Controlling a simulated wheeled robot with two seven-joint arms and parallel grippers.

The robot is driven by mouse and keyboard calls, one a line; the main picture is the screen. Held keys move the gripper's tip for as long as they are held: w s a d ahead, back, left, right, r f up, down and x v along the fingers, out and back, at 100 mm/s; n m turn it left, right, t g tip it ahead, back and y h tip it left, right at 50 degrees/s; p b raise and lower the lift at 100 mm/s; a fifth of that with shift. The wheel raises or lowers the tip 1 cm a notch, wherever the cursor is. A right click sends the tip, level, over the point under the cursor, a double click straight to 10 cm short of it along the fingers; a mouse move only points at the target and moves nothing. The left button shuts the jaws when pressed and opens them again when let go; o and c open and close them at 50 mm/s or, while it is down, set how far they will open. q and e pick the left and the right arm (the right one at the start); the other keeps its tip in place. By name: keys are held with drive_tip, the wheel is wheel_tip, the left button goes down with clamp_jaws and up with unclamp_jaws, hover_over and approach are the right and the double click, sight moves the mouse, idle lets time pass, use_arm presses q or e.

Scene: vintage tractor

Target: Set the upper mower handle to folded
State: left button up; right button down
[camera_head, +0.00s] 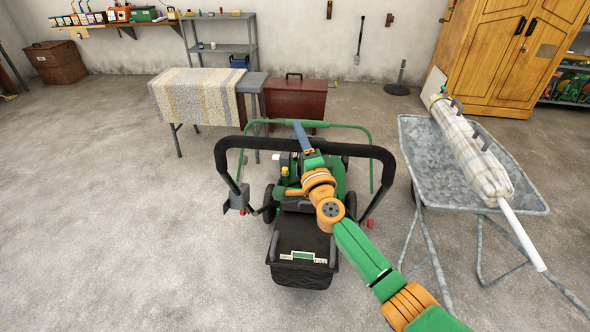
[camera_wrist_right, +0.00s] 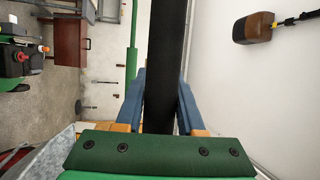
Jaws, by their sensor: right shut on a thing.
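The mower (camera_head: 325,182) is green and black and stands on the floor in the middle of the head view. Its upper mower handle (camera_head: 355,150) is a black padded bar, with a thin green bar (camera_head: 345,125) just beyond it. My right gripper (camera_head: 302,135) reaches over the mower and is shut on the middle of the black bar. In the right wrist view the black handle (camera_wrist_right: 165,50) runs between the blue fingers of my gripper (camera_wrist_right: 161,95), and the green bar (camera_wrist_right: 131,60) is beside it. My arm hides part of the mower body. My left gripper is not in view.
A black grass bag (camera_head: 302,235) hangs at the mower's near end. A metal wheelbarrow (camera_head: 420,145) with a long rolled bundle (camera_head: 470,155) stands close on the right. A cloth-covered table (camera_head: 195,95) and red chest (camera_head: 293,98) stand behind. The left floor is clear.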

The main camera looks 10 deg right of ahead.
drive_tip(key=w, duration=0.1)
drive_tip(key=w+d+r+b, duration=0.1)
drive_tip(key=w, duration=0.1)
drive_tip(key=w+b, duration=0.1)
drive_tip(key=shift+w+d+r, duration=0.15)
drive_tip(key=shift+w+d, duration=0.15)
drive_tip(key=shift+w, duration=0.1)
drive_tip(key=c, duration=0.9)
unclamp_jaws()
drive_tip(key=o, duration=0.4)
drive_tip(key=shift+w+f, duration=0.2)
drive_tip(key=shift+w, duration=0.05)
drive_tip(key=shift+w+d+f, duration=0.2)
drive_tip(key=shift+w+f, duration=0.05)
drive_tip(key=shift+w, duration=0.2)
drive_tip(key=shift+r, duration=0.1)
drive_tip(key=shift+s+a+r, duration=0.1)
drive_tip(key=shift+s, duration=0.05)
